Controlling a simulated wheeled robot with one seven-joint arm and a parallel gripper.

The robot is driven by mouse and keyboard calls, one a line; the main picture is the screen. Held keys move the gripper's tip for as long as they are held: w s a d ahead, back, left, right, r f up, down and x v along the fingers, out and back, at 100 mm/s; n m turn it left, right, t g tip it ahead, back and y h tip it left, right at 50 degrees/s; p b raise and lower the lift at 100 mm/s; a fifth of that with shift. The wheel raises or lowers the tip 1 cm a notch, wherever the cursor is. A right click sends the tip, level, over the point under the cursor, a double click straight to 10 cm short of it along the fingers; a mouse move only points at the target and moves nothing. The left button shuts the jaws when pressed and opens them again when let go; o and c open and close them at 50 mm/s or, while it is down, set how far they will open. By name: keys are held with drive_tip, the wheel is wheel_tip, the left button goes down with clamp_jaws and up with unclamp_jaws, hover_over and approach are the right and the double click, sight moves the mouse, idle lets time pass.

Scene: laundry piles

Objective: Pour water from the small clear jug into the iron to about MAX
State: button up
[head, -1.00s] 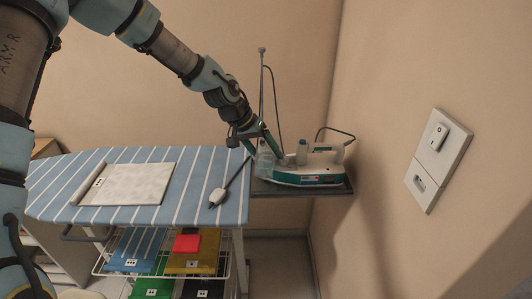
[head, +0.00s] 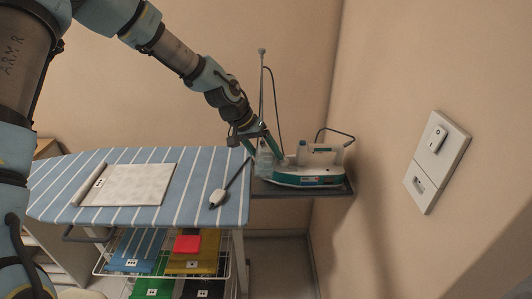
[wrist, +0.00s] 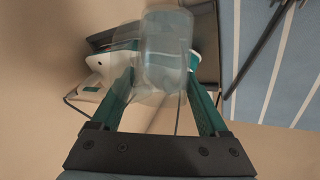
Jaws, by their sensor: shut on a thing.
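The small clear jug (head: 264,163) is between the fingers of my gripper (head: 265,146), at the left end of the iron. In the wrist view the jug (wrist: 167,52) is see-through and sits between the teal fingertips (wrist: 158,78). My gripper is shut on it. The white and teal iron (head: 318,168) stands on a dark shelf (head: 300,193) at the right end of the ironing board. The iron is partly hidden behind the jug and fingers in the wrist view (wrist: 92,88). I cannot make out a water level or the MAX mark.
A thin pole (head: 262,95) with a cord rises behind the jug. The wall with a switch plate (head: 437,160) is close on the right.

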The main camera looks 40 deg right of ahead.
drive_tip(key=shift+d+r+g+y+p, duration=0.15)
drive_tip(key=shift+r+g+y+p, duration=0.1)
drive_tip(key=shift+g+y+p, duration=0.25)
idle(1.7)
drive_tip(key=shift+w+d+r+n+g+y, duration=0.15)
drive_tip(key=shift+w+r+n+g+y, duration=0.1)
drive_tip(key=shift+g+y, duration=0.25)
drive_tip(key=shift+w+d+r+n+g+y, duration=0.15)
drive_tip(key=shift+n+g+y, duration=0.1)
drive_tip(key=shift+g+y, duration=0.2)
idle(3.5)
drive_tip(key=shift+f, duration=0.15)
